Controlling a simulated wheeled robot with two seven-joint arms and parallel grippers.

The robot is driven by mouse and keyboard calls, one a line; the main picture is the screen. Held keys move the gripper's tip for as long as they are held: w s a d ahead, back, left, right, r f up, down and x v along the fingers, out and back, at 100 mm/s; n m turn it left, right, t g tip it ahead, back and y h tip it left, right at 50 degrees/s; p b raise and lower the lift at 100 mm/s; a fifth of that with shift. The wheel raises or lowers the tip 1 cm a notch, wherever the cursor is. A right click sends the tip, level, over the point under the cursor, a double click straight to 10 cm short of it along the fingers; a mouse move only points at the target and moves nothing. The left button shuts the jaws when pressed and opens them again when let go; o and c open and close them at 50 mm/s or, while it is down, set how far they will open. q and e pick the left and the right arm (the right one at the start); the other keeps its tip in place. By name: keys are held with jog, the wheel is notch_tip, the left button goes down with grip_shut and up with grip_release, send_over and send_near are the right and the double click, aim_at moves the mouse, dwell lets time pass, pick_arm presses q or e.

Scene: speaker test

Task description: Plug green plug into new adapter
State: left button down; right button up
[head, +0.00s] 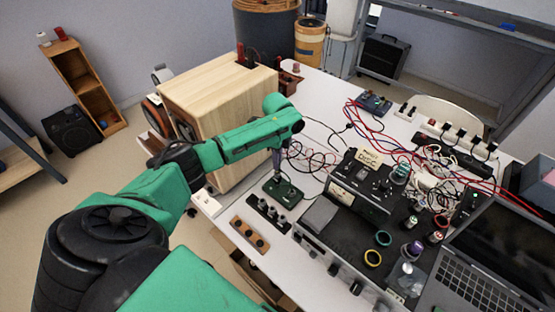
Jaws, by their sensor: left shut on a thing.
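My left gripper (277,160) hangs from the green arm, pointing down over the white table beside the wooden speaker cabinet. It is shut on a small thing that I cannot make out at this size. Just below its tips is a small dark green box (284,190) with knobs or sockets on top; I cannot tell whether the held thing touches it. A black block with several posts (267,213) stands nearer to me. I cannot pick out a green plug for certain, nor tell which item is the new adapter. My right gripper is out of view.
The wooden speaker cabinet (215,95) stands close behind my left forearm. Black test equipment (345,235) and a laptop (470,275) fill the right side. Red and black wires (375,125) tangle toward a white power strip (445,130). A brown block (250,234) lies near the front edge.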

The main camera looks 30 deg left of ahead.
pick_arm(q)
jog(key=shift+f+b, duration=0.35)
jog(key=shift+f, duration=0.4)
jog(key=c, duration=0.7)
grip_release()
notch_tip(320, 180, up, 8)
jog(key=p, duration=0.8)
jog(key=shift+f, duration=0.2)
